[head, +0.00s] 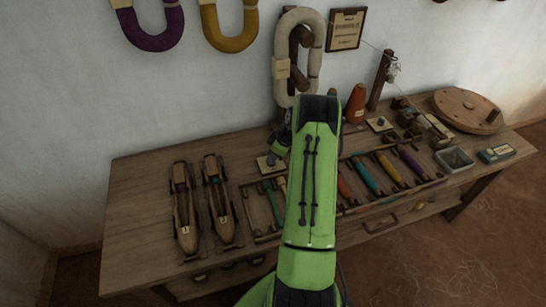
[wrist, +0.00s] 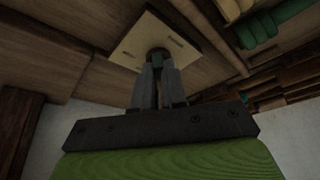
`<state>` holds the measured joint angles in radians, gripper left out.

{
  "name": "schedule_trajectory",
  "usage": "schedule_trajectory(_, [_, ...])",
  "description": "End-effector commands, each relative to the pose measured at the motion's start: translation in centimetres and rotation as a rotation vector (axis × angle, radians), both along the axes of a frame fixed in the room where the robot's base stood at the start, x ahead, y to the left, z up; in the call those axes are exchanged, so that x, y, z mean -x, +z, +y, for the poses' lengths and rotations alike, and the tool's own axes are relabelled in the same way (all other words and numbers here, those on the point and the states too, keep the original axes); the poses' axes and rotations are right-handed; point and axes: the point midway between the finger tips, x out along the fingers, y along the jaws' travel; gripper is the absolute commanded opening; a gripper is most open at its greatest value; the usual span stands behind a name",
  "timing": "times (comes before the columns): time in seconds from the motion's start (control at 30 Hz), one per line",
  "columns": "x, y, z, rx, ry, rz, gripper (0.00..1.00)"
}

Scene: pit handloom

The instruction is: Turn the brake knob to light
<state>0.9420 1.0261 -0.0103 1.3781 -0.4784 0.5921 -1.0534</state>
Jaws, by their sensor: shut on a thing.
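The brake knob (wrist: 157,53) is a small dark teal knob on a pale square plate (wrist: 128,43) with small marks, seen in the wrist view. The two grey fingers of my gripper (wrist: 158,68) are closed around it from either side. Most of the knob is hidden between the fingers, and I cannot read the marks or its setting. In the head view the plate (head: 264,166) shows on the bench left of my green arm, which hides much of the area there.
Two wooden shuttles (head: 185,212) (head: 220,200) lie left on the bench (head: 137,187). Right of my arm are a rack of coloured bobbins (head: 388,168), another small plate (head: 378,124), an orange cone (head: 355,103), a metal tray (head: 454,159) and a round wooden disc (head: 465,108). Yarn hanks (head: 232,25) hang on the wall.

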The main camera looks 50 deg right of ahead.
Motion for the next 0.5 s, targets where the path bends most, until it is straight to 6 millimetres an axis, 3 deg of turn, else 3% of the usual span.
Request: schedule_trajectory(0.5, [0.03,-0.05,0.36,0.002,-0.464,0.000,0.00])
